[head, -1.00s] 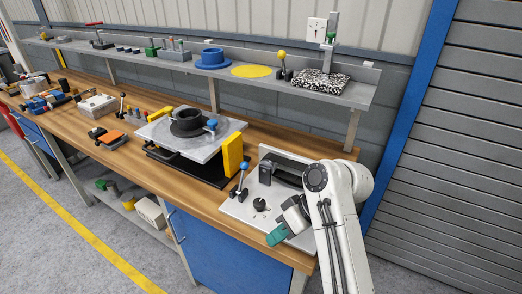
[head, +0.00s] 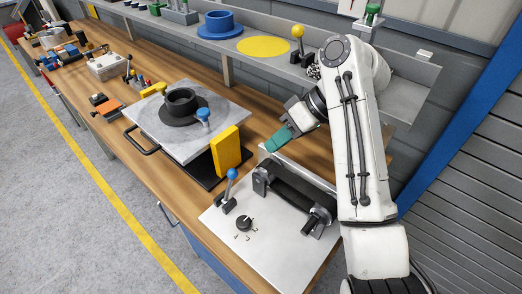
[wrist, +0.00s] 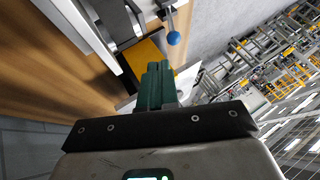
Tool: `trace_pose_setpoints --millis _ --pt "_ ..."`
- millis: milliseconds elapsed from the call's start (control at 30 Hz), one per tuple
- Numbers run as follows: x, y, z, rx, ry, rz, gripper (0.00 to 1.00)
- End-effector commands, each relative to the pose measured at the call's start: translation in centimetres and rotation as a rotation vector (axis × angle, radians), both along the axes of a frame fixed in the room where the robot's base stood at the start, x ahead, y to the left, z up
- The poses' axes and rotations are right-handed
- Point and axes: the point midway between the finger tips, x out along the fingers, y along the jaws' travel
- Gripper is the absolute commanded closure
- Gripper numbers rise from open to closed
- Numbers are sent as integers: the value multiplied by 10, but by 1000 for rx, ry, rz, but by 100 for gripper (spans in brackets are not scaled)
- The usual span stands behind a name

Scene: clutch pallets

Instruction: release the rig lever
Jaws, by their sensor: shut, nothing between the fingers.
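The rig is a pale plate (head: 275,250) at the near end of the bench, with a dark roller-like part on black brackets (head: 290,198). A lever with a blue ball knob (head: 231,174) stands upright, tilted slightly, at the plate's left corner. The blue knob also shows in the wrist view (wrist: 173,38), beyond the fingertips. My gripper (head: 272,146), with teal fingers, is shut and empty above the back edge of the plate. It is apart from the lever, up and to its right. The teal fingers also show closed together in the wrist view (wrist: 156,82).
A black knob (head: 245,223) and small screws lie on the rig plate. The shelf behind holds a yellow-knobbed lever (head: 297,33).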

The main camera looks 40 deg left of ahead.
Motion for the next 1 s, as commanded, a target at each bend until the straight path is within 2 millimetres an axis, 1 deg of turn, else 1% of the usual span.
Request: trace_pose_setpoints --millis 333,467,567,900,1000 --pt "0 0 0 0 0 0 100" --pt "-3 3 -5 -2 1 1 100" --pt "-8 10 -15 -3 3 1 100" --pt "-29 40 -59 -3 2 1 100" --pt "-33 46 -68 -1 1 0 100"
